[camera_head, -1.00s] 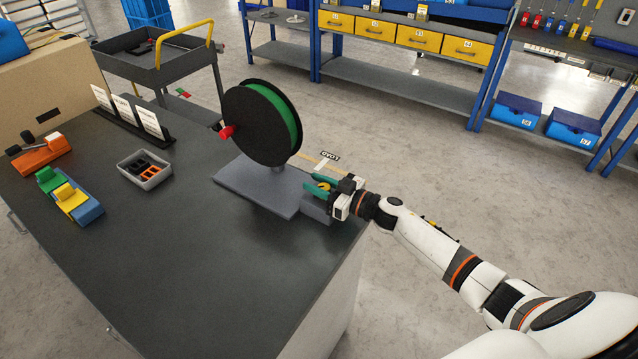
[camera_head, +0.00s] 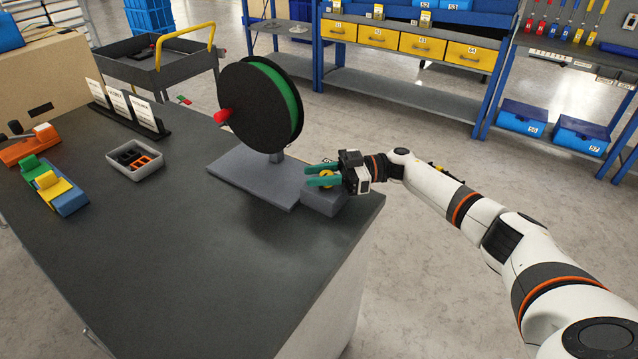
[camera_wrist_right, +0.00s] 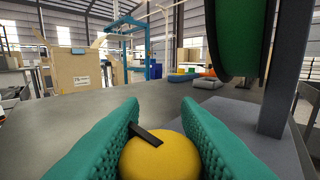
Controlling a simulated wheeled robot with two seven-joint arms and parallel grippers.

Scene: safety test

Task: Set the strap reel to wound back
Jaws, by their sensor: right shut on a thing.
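The strap reel (camera_head: 252,110) has black discs with a green strap wound between them and a red crank knob (camera_head: 223,117) on its left face. It stands upright on a grey base plate (camera_head: 240,178). A yellow knob (camera_head: 326,180) sits on a grey block (camera_head: 323,201) at the plate's right end. My right gripper (camera_head: 322,175) is shut on this yellow knob, its green fingers on either side. In the right wrist view the yellow knob (camera_wrist_right: 160,158) has a black pointer bar on top, toward the left finger. My left gripper is not in view.
A grey bin (camera_head: 136,166), a blue block with green and yellow parts (camera_head: 62,196), an orange device (camera_head: 28,148) and a card rack (camera_head: 128,112) stand at the left of the dark bench (camera_head: 180,260). The bench's front is clear.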

